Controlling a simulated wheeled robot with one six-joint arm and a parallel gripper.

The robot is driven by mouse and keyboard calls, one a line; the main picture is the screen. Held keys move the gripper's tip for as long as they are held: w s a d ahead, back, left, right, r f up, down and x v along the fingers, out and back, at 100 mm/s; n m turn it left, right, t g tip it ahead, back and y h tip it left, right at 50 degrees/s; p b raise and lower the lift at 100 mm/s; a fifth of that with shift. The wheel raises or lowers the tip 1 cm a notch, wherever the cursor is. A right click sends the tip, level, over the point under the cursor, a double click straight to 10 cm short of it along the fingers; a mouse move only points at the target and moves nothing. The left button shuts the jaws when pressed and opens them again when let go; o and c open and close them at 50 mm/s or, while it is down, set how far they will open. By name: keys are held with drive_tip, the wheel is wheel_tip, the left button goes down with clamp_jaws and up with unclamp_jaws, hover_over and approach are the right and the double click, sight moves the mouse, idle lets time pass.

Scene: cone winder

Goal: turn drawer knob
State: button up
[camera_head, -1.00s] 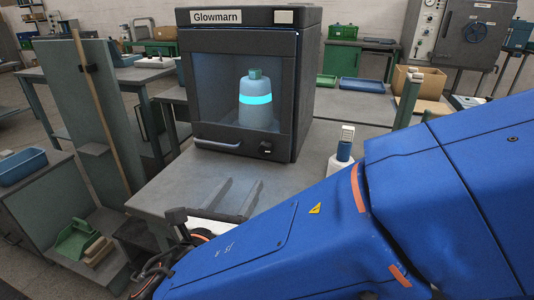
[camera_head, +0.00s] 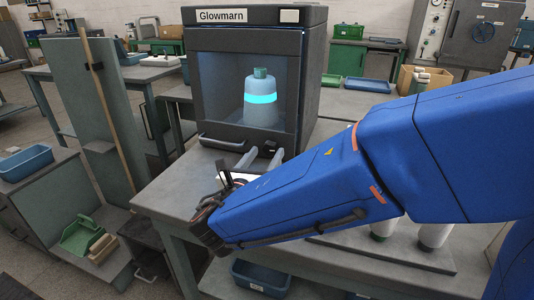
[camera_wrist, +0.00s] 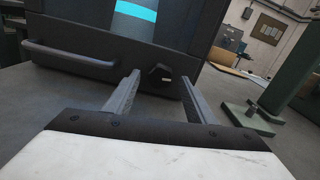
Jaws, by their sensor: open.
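A dark cabinet labelled Glowmarn (camera_head: 246,41) stands on the grey table, with a glass front and a pale bottle with a glowing cyan band (camera_head: 261,99) inside. Its lower front has a bar handle (camera_head: 222,144) and, to the right, a small black knob (camera_wrist: 160,74). My gripper (camera_wrist: 161,78) is open. In the wrist view its two grey fingers point at the lower front, one on each side of the knob in the picture. No contact is visible, and I cannot tell how far the tips are from the knob. In the head view my gripper (camera_head: 263,157) is low before the cabinet.
The grey table (camera_head: 165,190) is bare left of my arm. White bottles (camera_head: 433,236) stand on a dark board at the right, partly behind my arm. A green post with a base (camera_wrist: 255,115) stands right of the cabinet. A blue bin (camera_head: 260,277) is below.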

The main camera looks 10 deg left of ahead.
drive_tip(key=shift+w+d, duration=0.1)
drive_tip(key=shift+w, duration=0.7)
drive_tip(key=c, duration=1)
drive_tip(key=shift+m, duration=0.8)
drive_tip(key=shift+c, duration=0.2)
drive_tip(key=o, duration=1)
drive_tip(key=shift+o, duration=0.2)
